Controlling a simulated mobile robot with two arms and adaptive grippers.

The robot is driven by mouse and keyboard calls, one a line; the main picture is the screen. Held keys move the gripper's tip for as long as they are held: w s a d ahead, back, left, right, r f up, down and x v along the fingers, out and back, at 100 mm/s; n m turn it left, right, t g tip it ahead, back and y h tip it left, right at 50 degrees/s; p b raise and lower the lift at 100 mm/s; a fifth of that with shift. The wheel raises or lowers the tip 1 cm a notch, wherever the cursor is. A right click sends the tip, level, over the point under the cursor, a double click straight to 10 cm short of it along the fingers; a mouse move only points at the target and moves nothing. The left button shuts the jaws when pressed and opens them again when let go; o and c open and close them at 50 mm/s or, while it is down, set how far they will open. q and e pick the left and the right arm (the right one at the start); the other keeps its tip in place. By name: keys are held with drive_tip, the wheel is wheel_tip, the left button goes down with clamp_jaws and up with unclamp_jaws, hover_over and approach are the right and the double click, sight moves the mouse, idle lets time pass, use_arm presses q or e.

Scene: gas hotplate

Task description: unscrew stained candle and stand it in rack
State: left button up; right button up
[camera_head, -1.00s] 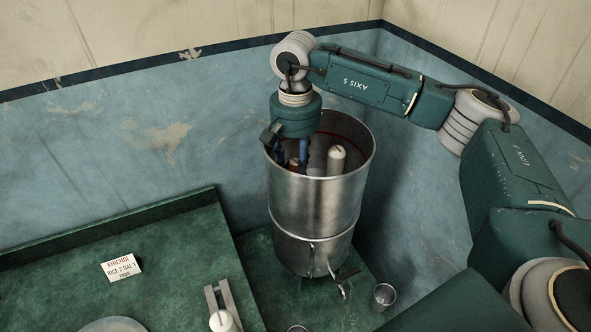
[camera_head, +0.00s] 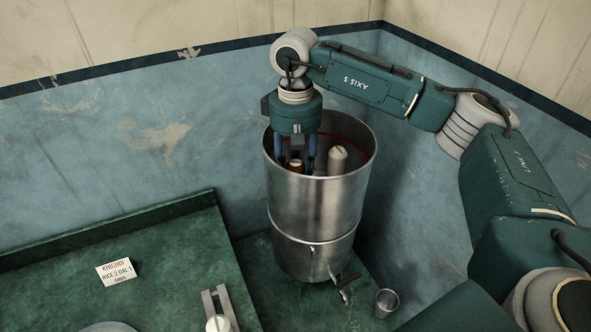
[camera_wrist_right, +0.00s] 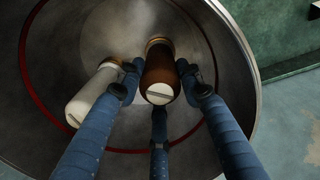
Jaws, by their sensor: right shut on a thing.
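The stained brown candle (camera_wrist_right: 159,78) stands inside the steel filter pot (camera_head: 314,205), with a slotted white top facing the wrist camera. A clean white candle (camera_head: 337,160) stands beside it in the pot; it also shows in the right wrist view (camera_wrist_right: 92,98). My right gripper (camera_wrist_right: 160,88) reaches down into the pot and is shut on the stained candle, with blue fingers around it. In the head view the gripper (camera_head: 302,160) is partly hidden by the pot's rim. A pale rack (camera_head: 221,306) with a white candle shows at the bottom edge, cut off. My left gripper is not in view.
The pot's tall rim surrounds my right fingers. A small steel cup (camera_head: 386,302) stands to the right of the pot's tap (camera_head: 345,285). A written card (camera_head: 116,271) lies on the green counter (camera_head: 160,255), which is mostly clear around it.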

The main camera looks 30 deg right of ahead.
drive_tip(key=n+b, duration=0.1)
drive_tip(key=n, duration=0.1)
drive_tip(key=shift+n, duration=0.3)
drive_tip(key=n, duration=0.2)
drive_tip(key=shift+n, duration=0.3)
drive_tip(key=o, duration=1.2)
drive_tip(key=shift+o, duration=0.2)
